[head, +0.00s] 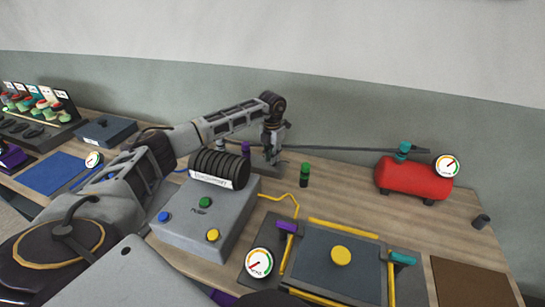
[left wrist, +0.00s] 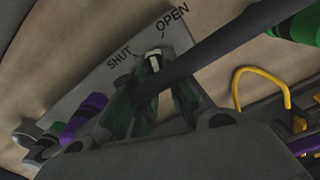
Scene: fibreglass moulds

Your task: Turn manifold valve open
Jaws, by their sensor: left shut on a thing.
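The manifold (head: 259,160) is a small grey block with a plate at the back of the bench, beside the ribbed black pump. Its plate (left wrist: 185,38) carries the words SHUT and OPEN in the left wrist view. A pale-tipped valve handle (left wrist: 153,59) points near the OPEN mark. My left gripper (head: 271,146) reaches down onto the manifold; its dark green fingers (left wrist: 148,92) are shut on the handle in the left wrist view. The fingers and a dark hose hide most of the handle. My right gripper is not in view.
A dark hose (head: 345,149) runs from the manifold to a red tank (head: 412,178). The pump box (head: 190,238) with coloured buttons stands in front. A green-capped cylinder (head: 305,172) stands to the right. A dark mould plate (head: 325,271) and a gauge (head: 259,262) are nearer.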

